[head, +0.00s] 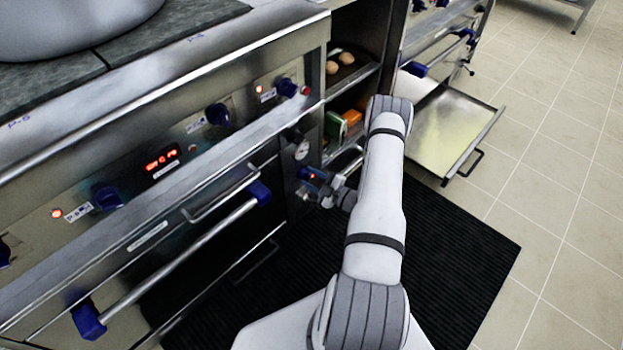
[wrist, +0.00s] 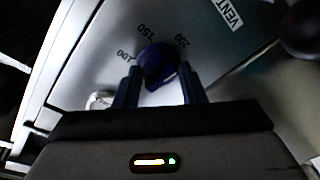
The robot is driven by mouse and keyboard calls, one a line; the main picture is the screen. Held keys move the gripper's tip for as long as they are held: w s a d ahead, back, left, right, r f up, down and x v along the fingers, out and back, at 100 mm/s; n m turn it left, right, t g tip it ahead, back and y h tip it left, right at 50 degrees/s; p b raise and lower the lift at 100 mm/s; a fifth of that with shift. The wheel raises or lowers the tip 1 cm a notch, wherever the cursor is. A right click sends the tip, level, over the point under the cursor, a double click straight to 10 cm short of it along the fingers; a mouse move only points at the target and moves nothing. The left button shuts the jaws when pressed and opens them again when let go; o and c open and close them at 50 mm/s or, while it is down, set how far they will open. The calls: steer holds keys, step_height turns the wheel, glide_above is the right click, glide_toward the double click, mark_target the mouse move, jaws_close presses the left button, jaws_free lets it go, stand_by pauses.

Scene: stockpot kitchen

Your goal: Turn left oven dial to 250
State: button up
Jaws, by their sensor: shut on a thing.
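The dial (wrist: 158,65) is a dark blue knob on a metal panel in the wrist view. Printed marks 100, 150 and 200 curve around its far side; a 250 mark is not visible. My gripper (wrist: 159,82) has one finger on each side of the knob and is shut on it. I cannot tell exactly which mark the knob points to. In the head view my gripper (head: 318,183) is low at the right end of the oven front, and the dial it holds cannot be made out there.
A "VENT" label (wrist: 231,13) and a dark round knob (wrist: 304,28) lie right of the dial. The oven front has other blue knobs (head: 218,115), a red display (head: 162,160) and a long door handle (head: 180,262). An open tray-like drawer (head: 440,130) stands beyond my arm.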

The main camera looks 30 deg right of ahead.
steer(key=m, duration=0.4)
steer(key=m+t, duration=0.1)
steer(key=m, duration=0.4)
steer(key=shift+a+f, duration=0.2)
steer(key=shift+s+m+b, duration=0.1)
steer(key=shift+m+b, duration=0.2)
steer(key=o, duration=1)
steer(key=shift+d, duration=0.1)
steer(key=p+v, duration=0.1)
steer(key=v, duration=0.6)
steer(key=shift+s+p, duration=0.35)
steer(key=shift+p, duration=0.05)
